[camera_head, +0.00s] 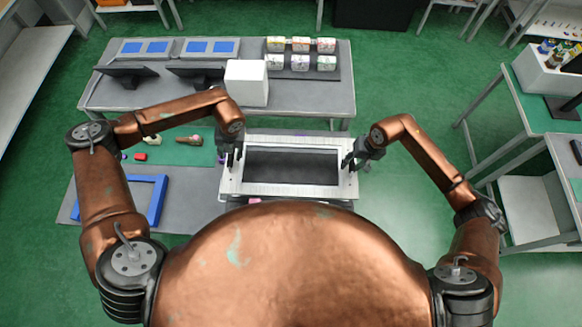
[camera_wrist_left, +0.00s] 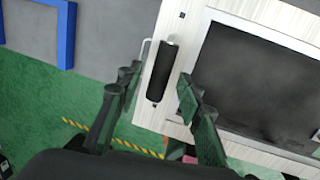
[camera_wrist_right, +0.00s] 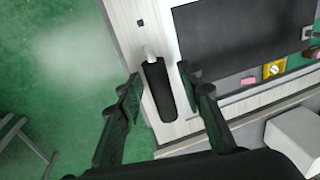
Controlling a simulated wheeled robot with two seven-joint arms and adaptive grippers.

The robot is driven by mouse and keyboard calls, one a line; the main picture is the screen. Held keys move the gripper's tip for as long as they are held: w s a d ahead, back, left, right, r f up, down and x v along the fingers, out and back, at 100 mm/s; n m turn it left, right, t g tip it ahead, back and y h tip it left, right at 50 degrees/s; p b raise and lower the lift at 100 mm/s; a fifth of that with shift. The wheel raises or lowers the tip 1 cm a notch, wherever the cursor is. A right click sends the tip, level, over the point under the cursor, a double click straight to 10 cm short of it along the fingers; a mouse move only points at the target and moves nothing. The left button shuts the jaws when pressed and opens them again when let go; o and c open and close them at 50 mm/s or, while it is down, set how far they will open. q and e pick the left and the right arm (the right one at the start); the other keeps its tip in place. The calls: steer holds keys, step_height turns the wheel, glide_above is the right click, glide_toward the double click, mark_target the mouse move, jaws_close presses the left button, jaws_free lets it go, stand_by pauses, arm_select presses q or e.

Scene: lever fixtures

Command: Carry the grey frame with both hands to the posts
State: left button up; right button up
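The pale grey rectangular frame (camera_head: 230,182) with a dark opening is level in front of my body in the head view. It has a black handle at each end. My left gripper (camera_head: 234,158) is at its left end; in the left wrist view its open fingers (camera_wrist_left: 160,92) are on either side of the left handle (camera_wrist_left: 162,72), with gaps showing. My right gripper (camera_head: 352,160) is at its right end; in the right wrist view its open fingers (camera_wrist_right: 160,85) straddle the right handle (camera_wrist_right: 158,92). I cannot make out the posts.
A grey bench behind the frame holds a white box (camera_head: 246,82), dark stands and several clock-like blocks (camera_head: 300,62). A blue frame (camera_head: 155,188) lies on a grey surface at left. Small coloured parts (camera_head: 140,156) lie nearby. A shelved table (camera_head: 535,180) stands at right.

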steer(key=shift+r, duration=0.15)
arm_select(q)
step_height(320, 180, up, 9)
steer(key=d, duration=0.1)
steer(key=shift+s+d+f, duration=0.15)
steer(key=shift+d, duration=0.2)
arm_select(e)
step_height(320, 180, up, 12)
steer(key=d, duration=0.2)
steer(key=shift+s+d+f, duration=0.2)
steer(key=shift+f, duration=0.05)
